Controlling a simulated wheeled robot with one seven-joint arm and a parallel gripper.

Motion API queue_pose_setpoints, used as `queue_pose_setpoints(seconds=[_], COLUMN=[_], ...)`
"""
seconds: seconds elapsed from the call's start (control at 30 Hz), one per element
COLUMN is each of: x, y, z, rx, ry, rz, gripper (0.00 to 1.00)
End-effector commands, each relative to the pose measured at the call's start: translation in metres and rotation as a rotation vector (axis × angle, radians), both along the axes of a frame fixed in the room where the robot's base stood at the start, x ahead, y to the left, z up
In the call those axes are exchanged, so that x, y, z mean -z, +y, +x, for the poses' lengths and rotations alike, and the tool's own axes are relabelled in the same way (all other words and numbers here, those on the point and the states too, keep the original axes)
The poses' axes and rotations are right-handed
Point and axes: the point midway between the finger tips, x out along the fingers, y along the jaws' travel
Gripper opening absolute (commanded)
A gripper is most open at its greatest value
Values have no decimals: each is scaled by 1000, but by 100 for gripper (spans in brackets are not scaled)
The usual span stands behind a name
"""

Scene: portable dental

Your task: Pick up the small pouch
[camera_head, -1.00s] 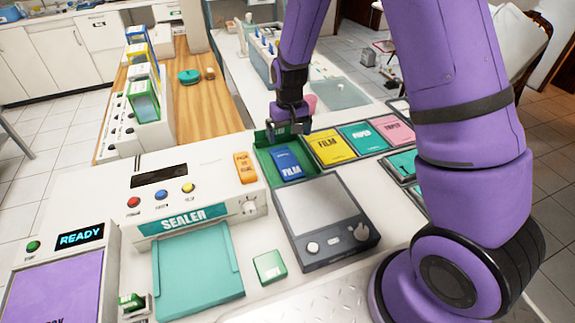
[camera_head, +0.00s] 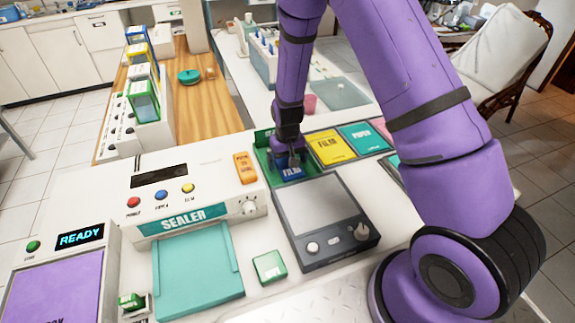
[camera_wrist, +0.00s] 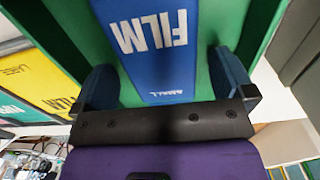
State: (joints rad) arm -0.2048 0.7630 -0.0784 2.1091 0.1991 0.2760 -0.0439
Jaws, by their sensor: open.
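The small pouch (camera_head: 292,171) is a blue packet marked FILM, lying in a green tray (camera_head: 263,155) on the counter. In the wrist view the blue pouch (camera_wrist: 150,45) also carries the word SMALL and fills the space ahead of the gripper. My gripper (camera_head: 289,160) points down over the pouch and hides part of it in the head view. In the wrist view its two fingers (camera_wrist: 165,90) stand apart, one on each side of the pouch.
Yellow FILM (camera_head: 331,147) and teal PAPER (camera_head: 364,137) packets lie to the right of the green tray. A dark grey flat device (camera_head: 320,208) is just in front of it. The white sealer (camera_head: 190,190) stands to the left, with a teal plate (camera_head: 197,270) before it.

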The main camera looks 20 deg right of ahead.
Motion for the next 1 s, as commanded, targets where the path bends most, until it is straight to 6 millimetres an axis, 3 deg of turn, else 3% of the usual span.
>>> queue_pose_setpoints(seconds=[0.3, 0.53, 0.83, 1.0], x=[5, 5, 2, -17], y=[0, 0, 0, 0], z=[0, 0, 0, 1], rx=[0, 0, 0, 0], ry=[0, 0, -1, -3], rz=[0, 0, 0, 0], gripper=[100, 49, 49, 49])
